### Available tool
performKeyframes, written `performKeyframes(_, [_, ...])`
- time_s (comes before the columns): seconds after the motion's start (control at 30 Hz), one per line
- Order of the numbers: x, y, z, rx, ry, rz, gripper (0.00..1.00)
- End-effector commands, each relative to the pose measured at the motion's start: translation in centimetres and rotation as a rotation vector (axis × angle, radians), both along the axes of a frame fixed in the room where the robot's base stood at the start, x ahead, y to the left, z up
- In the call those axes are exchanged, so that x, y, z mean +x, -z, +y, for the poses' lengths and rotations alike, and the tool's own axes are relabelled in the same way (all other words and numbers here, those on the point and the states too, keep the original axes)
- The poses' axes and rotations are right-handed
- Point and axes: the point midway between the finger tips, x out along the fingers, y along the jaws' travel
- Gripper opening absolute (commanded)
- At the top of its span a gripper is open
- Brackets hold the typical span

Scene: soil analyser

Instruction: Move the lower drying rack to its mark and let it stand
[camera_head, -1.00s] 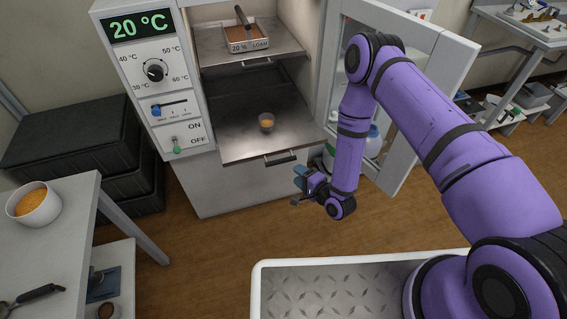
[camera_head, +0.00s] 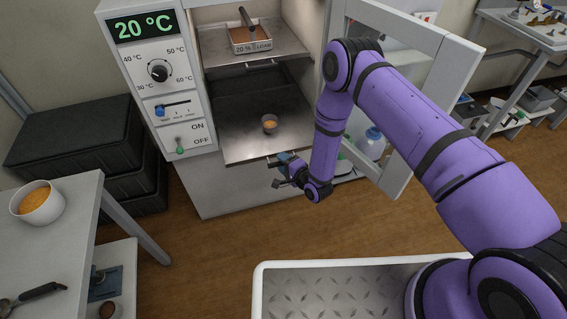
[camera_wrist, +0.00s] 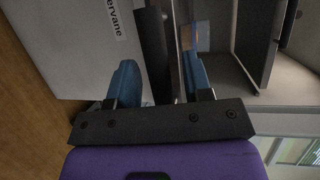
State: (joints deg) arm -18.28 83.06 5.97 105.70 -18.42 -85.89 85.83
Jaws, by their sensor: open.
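The lower drying rack (camera_head: 235,144) is a grey metal shelf sticking partly out of the open oven. A small cup with orange contents (camera_head: 269,124) stands on it. My gripper (camera_head: 281,168) is at the rack's front edge, by its handle, which it partly hides in the head view. In the wrist view the gripper's blue fingers (camera_wrist: 160,80) are apart, with a dark bar (camera_wrist: 153,45), apparently the handle, between them. Whether they touch it I cannot tell. I cannot make out a mark on the rack or oven.
The upper rack (camera_head: 222,50) holds a tray labelled loam (camera_head: 250,47). The oven door (camera_head: 425,110) stands open on the right, close to my arm. The control panel (camera_head: 160,80) reads 20 °C. A table with an orange-filled bowl (camera_head: 38,208) is at the left.

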Motion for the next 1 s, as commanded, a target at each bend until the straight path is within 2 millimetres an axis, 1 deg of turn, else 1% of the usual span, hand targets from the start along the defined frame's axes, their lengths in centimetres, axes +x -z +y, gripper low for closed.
performKeyframes(0.03, [0.0, 0.0, 0.0, 0.0, 0.0, 0.0, 0.46])
performKeyframes(0.07, [0.0, 0.0, 0.0, 0.0, 0.0, 0.0, 0.43])
performKeyframes(0.1, [0.0, 0.0, 0.0, 0.0, 0.0, 0.0, 0.34])
performKeyframes(0.17, [0.0, 0.0, 0.0, 0.0, 0.0, 0.0, 0.21])
performKeyframes(0.2, [0.0, 0.0, 0.0, 0.0, 0.0, 0.0, 0.11])
performKeyframes(0.23, [0.0, 0.0, 0.0, 0.0, 0.0, 0.0, 0.04])
performKeyframes(0.27, [0.0, 0.0, 0.0, 0.0, 0.0, 0.0, 0.0])
performKeyframes(0.5, [0.2, 0.0, 0.0, 0.0, 0.001, -0.001, 0.0])
performKeyframes(0.67, [1.5, -0.1, 0.3, 0.002, 0.002, -0.002, 0.0])
performKeyframes(0.77, [3.0, -0.1, 0.7, 0.003, 0.003, -0.003, 0.0])
performKeyframes(0.87, [5.2, -0.1, 1.3, 0.004, 0.005, -0.004, 0.0])
performKeyframes(1.0, [8.7, -0.1, 2.3, 0.003, 0.005, -0.005, 0.0])
